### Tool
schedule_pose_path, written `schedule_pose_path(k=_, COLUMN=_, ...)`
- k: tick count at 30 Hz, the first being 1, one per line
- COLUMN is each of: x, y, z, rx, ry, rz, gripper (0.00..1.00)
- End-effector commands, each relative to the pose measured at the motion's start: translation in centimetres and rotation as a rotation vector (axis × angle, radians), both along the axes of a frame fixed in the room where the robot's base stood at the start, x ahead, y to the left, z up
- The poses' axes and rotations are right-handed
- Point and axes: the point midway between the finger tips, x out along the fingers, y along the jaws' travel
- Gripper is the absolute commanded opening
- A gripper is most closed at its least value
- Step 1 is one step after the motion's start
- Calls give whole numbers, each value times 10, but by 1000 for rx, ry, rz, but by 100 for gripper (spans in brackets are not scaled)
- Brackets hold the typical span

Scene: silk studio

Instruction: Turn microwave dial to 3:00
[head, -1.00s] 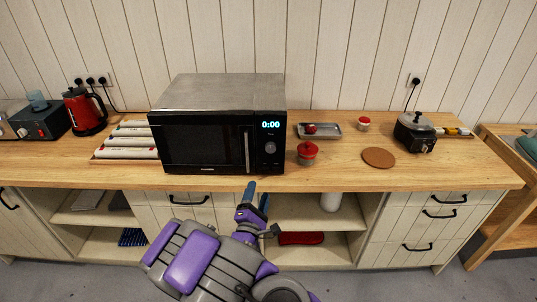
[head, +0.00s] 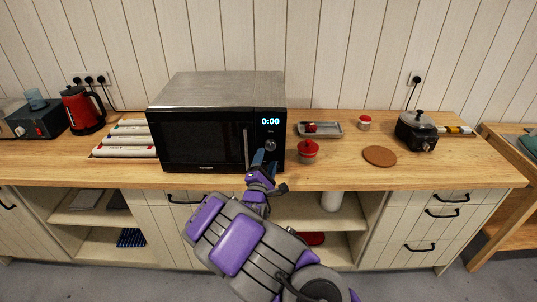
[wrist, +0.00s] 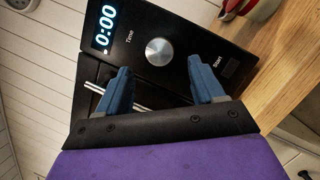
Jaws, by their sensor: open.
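The black microwave (head: 205,146) with a steel top stands on the wooden counter, its display (head: 270,121) reading 0:00. Its round silver dial (wrist: 159,51) shows in the wrist view below the display, beside the printed word Time; it also shows small in the head view (head: 270,145). My gripper (head: 264,157) is in front of the microwave's control panel, just below the dial. In the wrist view my gripper's two blue fingers (wrist: 160,79) are apart, with nothing between them. The dial lies beyond the fingertips, roughly in line with the gap, apart from them.
A red lidded pot (head: 308,151) stands close to the right of the microwave. A metal tray (head: 320,129) and a round cork mat (head: 379,156) lie further right. The microwave's vertical handle (head: 246,148) is just left of the panel.

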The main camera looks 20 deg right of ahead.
Motion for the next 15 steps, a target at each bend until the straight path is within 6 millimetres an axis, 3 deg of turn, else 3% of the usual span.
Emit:
schedule_pose_path(k=6, x=25, y=-13, z=5, rx=2, ry=-1, rz=-1, gripper=68)
schedule_pose_path(k=15, x=40, y=-21, z=10, rx=0, ry=-1, rz=1, gripper=68)
